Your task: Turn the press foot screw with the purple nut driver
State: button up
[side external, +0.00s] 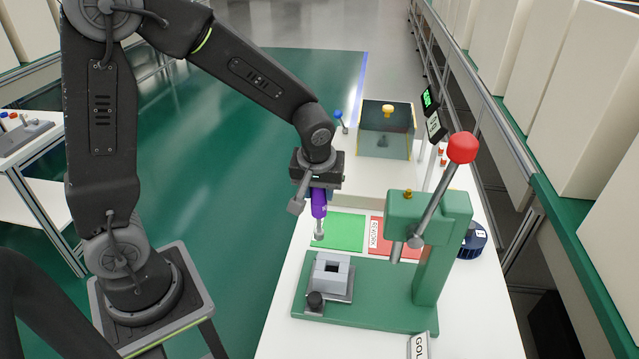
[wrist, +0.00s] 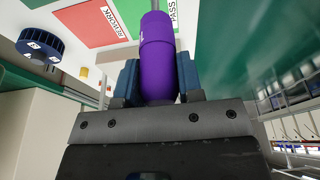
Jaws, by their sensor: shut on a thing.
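My gripper (side external: 318,185) is shut on the purple nut driver (side external: 319,206). The driver hangs nearly upright with its grey shaft and socket pointing down, in front of the green pad and above the table, behind the press's base. In the wrist view, the purple handle (wrist: 157,55) sits between my two blue-grey fingers (wrist: 158,85); the shaft runs off the top edge. The green press (side external: 430,215) stands to the right, with a red-knobbed lever (side external: 462,148). A grey block with a square opening (side external: 332,270) and a black knob (side external: 316,301) sit on its base. I cannot make out the foot screw clearly.
A green pad (side external: 338,231) and a red REWORK pad (side external: 380,236) lie behind the press. A dark blue round holder (side external: 474,240) stands right of it. A clear-fronted box (side external: 386,130) is at the back.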

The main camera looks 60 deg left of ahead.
aim_at(320, 214)
jog(key=shift+f, duration=0.15)
jog(key=shift+f, duration=2.75)
jog(key=shift+f, duration=0.6)
jog(key=m, duration=0.3)
jog(key=shift+m+t+h, duration=0.3)
jog(key=shift+m+h, duration=0.1)
jog(key=shift+w+m, duration=0.1)
jog(key=shift+m, duration=0.5)
